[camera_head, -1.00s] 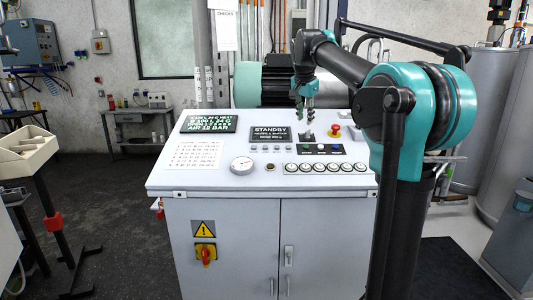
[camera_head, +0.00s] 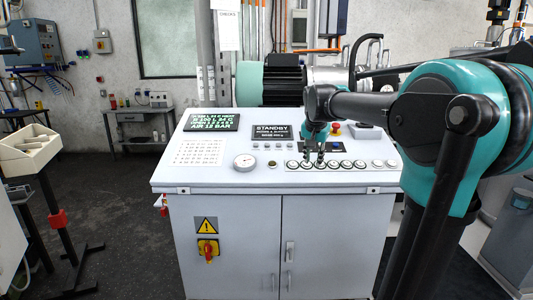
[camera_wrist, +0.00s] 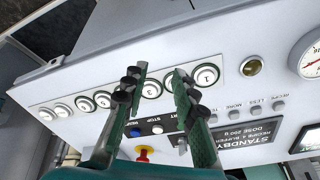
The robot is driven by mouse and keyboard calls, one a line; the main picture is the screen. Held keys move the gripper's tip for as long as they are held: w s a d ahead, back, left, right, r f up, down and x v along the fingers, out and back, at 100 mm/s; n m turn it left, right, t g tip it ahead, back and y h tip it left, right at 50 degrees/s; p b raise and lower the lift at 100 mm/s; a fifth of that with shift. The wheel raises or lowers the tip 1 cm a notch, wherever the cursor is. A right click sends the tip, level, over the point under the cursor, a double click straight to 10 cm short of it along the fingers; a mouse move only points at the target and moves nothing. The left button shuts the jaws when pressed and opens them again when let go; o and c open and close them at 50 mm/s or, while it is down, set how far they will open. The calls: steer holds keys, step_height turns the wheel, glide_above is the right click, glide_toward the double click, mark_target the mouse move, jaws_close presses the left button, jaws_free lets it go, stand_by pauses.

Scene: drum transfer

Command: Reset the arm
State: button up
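My gripper (camera_head: 314,162) hangs over the front half of a white control console (camera_head: 230,182), pointing down, close to a row of round white dials. In the wrist view my gripper (camera_wrist: 158,82) has its two green fingers with dark pads apart, with nothing between them. The dial marked 1 (camera_wrist: 207,76) and the dial marked 2 (camera_wrist: 151,88) lie beneath the fingertips. I cannot tell whether the fingertips touch the panel. My arm reaches in from the right and hides part of the console's right side.
A red button (camera_head: 335,127) rises from the console behind the gripper. A STANDBY display (camera_head: 272,132) and a gauge (camera_head: 244,161) are to its left. A motor with a teal end (camera_head: 250,83) stands behind. A beige bin (camera_head: 27,150) is at far left; dark floor lies between.

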steer(key=s+d+f+n, duration=0.1)
steer(key=s+f+n, duration=0.2)
steer(key=s+f, duration=1.1)
steer(key=s+d+f+n+y, duration=0.1)
steer(key=s+f+n, duration=0.2)
steer(key=s+f, duration=1.1)
steer(key=shift+s+d+g, duration=0.25)
steer(key=shift+s+g, duration=0.05)
